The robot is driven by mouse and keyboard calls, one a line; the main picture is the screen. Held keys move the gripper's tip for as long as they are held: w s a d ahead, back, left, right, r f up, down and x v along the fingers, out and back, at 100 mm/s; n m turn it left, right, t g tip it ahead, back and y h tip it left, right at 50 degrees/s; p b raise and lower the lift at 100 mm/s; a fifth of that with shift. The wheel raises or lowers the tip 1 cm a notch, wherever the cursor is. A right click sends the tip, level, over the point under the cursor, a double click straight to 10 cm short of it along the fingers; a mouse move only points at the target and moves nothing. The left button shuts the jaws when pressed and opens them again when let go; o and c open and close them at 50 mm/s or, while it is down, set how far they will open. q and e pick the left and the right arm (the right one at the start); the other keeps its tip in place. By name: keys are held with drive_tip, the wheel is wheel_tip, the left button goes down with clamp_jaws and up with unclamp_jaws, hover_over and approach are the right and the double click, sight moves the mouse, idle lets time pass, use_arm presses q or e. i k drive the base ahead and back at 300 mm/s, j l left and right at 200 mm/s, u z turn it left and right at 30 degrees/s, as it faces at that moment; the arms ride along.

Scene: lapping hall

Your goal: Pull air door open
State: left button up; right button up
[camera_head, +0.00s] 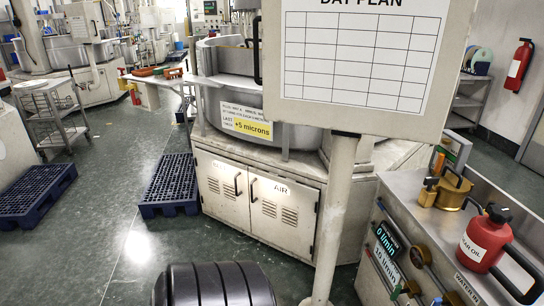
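The air door (290,213) is the right one of two pale doors at the front of the lapping machine's base cabinet. It bears the word AIR, a dark bar handle (253,190) near its left edge, and vent slots. It looks closed. The left door (215,188) beside it also looks closed and has its own dark handle (237,184) near the seam; its label is too small to read. Neither of my grippers shows in this view.
A sign board (360,55) on a pale post (334,215) stands in front, just right of the doors. A blue pallet (170,187) lies left of the cabinet. A steel bench (425,235) with a red oil can (484,238) is at right.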

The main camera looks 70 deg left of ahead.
sight(284, 212)
drive_tip(key=k+u, duration=0.15)
drive_tip(key=u, duration=2)
